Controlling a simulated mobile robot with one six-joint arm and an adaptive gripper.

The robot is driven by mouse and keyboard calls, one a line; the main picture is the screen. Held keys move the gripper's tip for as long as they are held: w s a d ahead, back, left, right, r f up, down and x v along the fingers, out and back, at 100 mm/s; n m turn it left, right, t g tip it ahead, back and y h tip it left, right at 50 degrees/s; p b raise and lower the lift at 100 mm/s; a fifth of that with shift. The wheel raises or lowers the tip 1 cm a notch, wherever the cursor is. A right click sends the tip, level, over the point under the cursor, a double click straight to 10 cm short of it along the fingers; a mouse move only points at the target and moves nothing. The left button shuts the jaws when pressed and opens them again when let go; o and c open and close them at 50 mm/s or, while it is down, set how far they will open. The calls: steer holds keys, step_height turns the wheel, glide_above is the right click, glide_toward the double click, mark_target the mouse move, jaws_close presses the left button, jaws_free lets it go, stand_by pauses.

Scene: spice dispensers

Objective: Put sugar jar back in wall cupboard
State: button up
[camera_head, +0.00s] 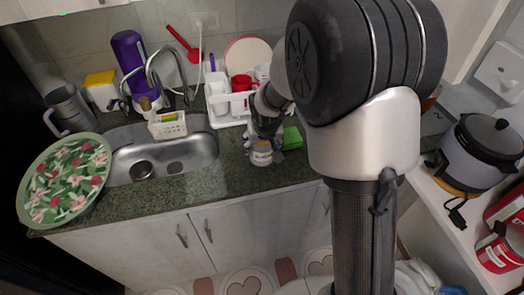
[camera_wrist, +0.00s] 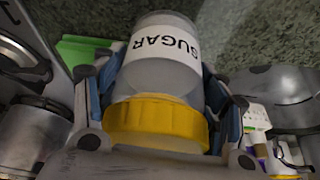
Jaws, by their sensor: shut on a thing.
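The sugar jar (camera_wrist: 163,75) is a clear jar with a white label reading SUGAR and a yellow lid. In the wrist view it lies between the two fingers of my gripper (camera_wrist: 163,95), which press on its sides. In the head view the jar (camera_head: 262,155) shows small below my gripper (camera_head: 264,138), over the counter's front part. I cannot tell whether its base touches the counter. A pale edge (camera_head: 60,6) at the top left of the head view may be the wall cupboard's underside; its inside is not in view.
The sink (camera_head: 165,155), a patterned tray (camera_head: 65,180) and a white dish rack (camera_head: 225,100) are left of the jar. A green thing (camera_head: 292,138) lies close on its right. A cooker (camera_head: 480,150) stands far right. My arm hides much of the counter's right side.

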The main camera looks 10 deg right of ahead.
steer(key=shift+f+b, duration=0.3)
steer(key=shift+f, duration=0.85)
steer(key=shift+w+f, duration=0.1)
steer(key=shift+f, duration=0.05)
steer(key=o, duration=2.1)
steer(key=shift+c, duration=0.2)
